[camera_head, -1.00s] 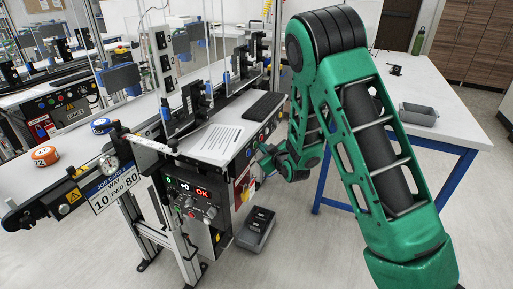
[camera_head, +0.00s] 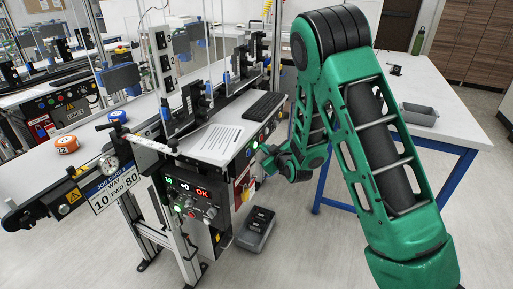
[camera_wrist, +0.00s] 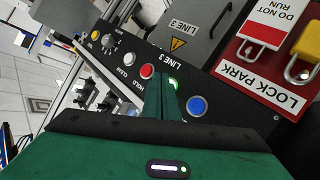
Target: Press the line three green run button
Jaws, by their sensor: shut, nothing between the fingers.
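The line three panel shows upside down in the wrist view as a black control panel (camera_wrist: 215,104) marked LINE 3. Its green button (camera_wrist: 173,84) is lit, between a red button (camera_wrist: 147,71) and a blue button (camera_wrist: 197,106). My gripper (camera_wrist: 166,84) is shut and empty, its fingertips at the green button and partly covering it. I cannot tell whether they touch it. In the head view my gripper (camera_head: 264,153) is at the side panel of the near conveyor, with a green glow beside it.
A red LOCK PARK board (camera_wrist: 262,62) with padlocks is beside the panel. An orange puck (camera_head: 67,145) and a blue puck (camera_head: 118,116) ride the near belt. A white table (camera_head: 448,118) stands right of my arm. A grey bin (camera_head: 256,232) is on the floor.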

